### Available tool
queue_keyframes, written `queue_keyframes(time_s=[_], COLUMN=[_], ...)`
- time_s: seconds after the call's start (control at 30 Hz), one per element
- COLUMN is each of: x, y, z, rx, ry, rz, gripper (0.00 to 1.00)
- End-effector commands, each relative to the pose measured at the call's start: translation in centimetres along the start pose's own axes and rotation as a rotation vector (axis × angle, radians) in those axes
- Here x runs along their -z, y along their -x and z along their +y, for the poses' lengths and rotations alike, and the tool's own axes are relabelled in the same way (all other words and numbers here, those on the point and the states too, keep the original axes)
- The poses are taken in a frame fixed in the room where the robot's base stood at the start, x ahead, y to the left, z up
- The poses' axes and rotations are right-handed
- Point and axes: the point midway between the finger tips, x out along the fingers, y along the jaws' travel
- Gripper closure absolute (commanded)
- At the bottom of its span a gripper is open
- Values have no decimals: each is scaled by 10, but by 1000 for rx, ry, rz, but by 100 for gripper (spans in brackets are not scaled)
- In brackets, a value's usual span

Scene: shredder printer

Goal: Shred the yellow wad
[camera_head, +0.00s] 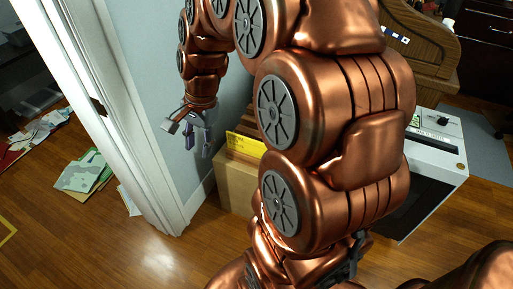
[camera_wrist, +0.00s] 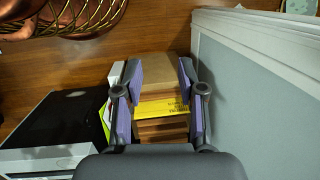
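A yellow wad (camera_head: 245,143) with dark print sits upright at the top of a tan cardboard box (camera_head: 236,187), beside brown file-like sheets. The wad (camera_wrist: 160,107) shows between my fingers in the wrist view, its ends partly hidden by them. My gripper (camera_head: 188,141) is open and empty, above and left of the box in the head view; I cannot see it touching the wad. A white-topped machine with a dark front (camera_head: 438,150), perhaps the shredder, stands at the right, partly hidden by my arm. A black-and-white machine (camera_wrist: 62,120) shows left in the wrist view.
A grey-blue wall (camera_head: 155,60) stands close behind my gripper and right of it in the wrist view. A white door frame (camera_head: 115,110) is at the left. Loose papers (camera_head: 85,172) lie on the floor beyond it. A wooden cabinet (camera_head: 425,55) stands behind the white-topped machine.

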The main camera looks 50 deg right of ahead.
Motion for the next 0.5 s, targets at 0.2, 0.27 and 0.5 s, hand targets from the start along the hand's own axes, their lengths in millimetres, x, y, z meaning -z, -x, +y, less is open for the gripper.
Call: queue_keyframes(time_s=[0.2, 0.27, 0.5], x=[92, 119, 230], y=[-66, -79, -134], z=[-17, -19, -8], rx=[94, 123, 230], ry=[-435, -556, -1039], rz=[-18, -21, -53], gripper=[60, 60, 60])
